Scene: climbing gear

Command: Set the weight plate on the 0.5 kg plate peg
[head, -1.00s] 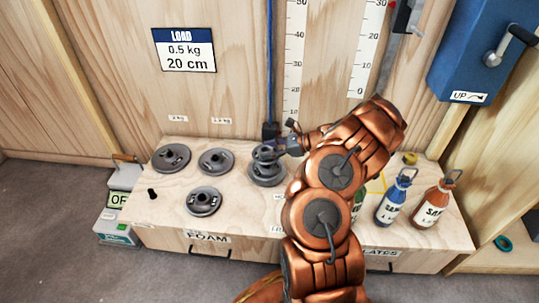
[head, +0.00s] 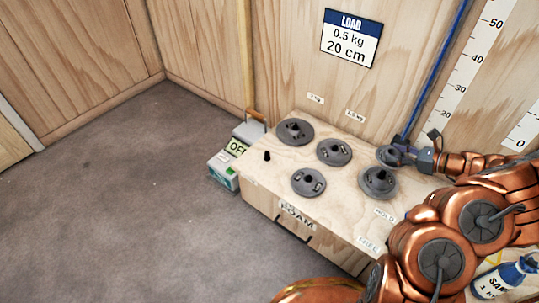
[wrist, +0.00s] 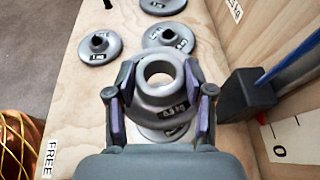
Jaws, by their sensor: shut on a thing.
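My gripper (head: 402,152) is shut on a grey weight plate (head: 387,156), at the right of the other plates in the head view. In the wrist view my gripper (wrist: 160,82) has a finger on each side of the hub of the plate (wrist: 172,110), whose label appears to read 0.5 kg. Another grey disc (head: 378,183) sits below the held plate; it partly shows in the wrist view (wrist: 165,134). A bare black peg (head: 267,156) stands at the left front of the wooden bench; its label is not readable.
Three other plates sit on the bench: back left (head: 294,131), middle (head: 334,152) and front (head: 308,182). A box with a handle (head: 250,130) stands left of the bench. A blue cord (head: 437,75) runs up the wall. A blue-capped bottle (head: 505,275) is at right.

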